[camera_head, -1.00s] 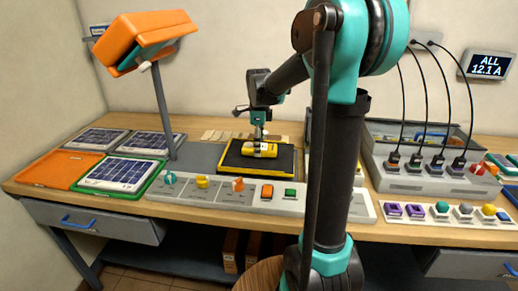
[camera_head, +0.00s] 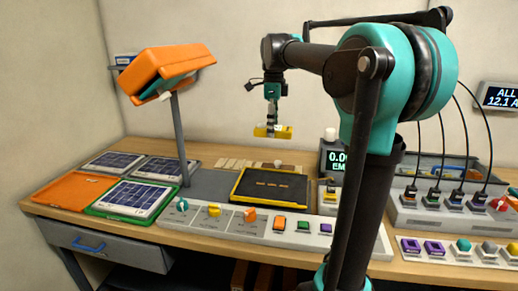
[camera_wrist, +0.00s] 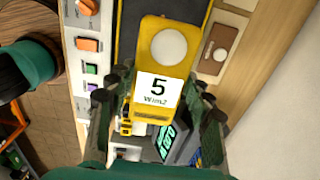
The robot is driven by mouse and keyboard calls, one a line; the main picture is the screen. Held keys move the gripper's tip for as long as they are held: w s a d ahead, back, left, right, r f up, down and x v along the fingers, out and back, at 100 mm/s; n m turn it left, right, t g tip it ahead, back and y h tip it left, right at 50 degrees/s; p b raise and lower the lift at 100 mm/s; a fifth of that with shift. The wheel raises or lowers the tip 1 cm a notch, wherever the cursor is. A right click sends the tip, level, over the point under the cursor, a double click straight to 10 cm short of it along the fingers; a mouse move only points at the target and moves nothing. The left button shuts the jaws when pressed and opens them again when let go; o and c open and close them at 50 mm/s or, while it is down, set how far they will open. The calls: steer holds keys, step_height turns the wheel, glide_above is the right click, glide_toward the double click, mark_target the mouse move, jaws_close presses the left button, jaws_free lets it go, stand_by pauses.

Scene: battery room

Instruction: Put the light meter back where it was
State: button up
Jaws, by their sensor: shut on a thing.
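The light meter (camera_head: 268,132) is yellow, with a white round sensor and a label reading 5 W/m2, clear in the wrist view (camera_wrist: 180,50). My gripper (camera_head: 272,122) is shut on it and holds it in the air above the bench. Its fingers flank the meter's lower part in the wrist view (camera_wrist: 158,100). Below the meter, in the head view, lies a black panel with a yellow rim (camera_head: 262,200), with a few small tan marks on its surface.
A control strip with knobs and buttons (camera_head: 262,232) runs along the front edge. An orange lamp (camera_head: 165,72) on a post stands left, near solar panels (camera_head: 135,196). A dark display (camera_head: 332,160) stands right of the black panel, with chargers and cables (camera_head: 440,210) further right.

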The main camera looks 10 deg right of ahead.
steer(key=w+a, duration=0.6)
steer(key=w, duration=0.7)
glide_above(233, 163)
step_height(233, 163, down, 3)
step_height(233, 163, down, 20)
steer(key=shift+w+r, duration=0.1)
steer(key=shift+w, duration=0.05)
steer(key=shift+f, duration=0.2)
steer(key=o, duration=1.4)
steer(key=shift+r, duration=0.15)
step_height(233, 163, up, 12)
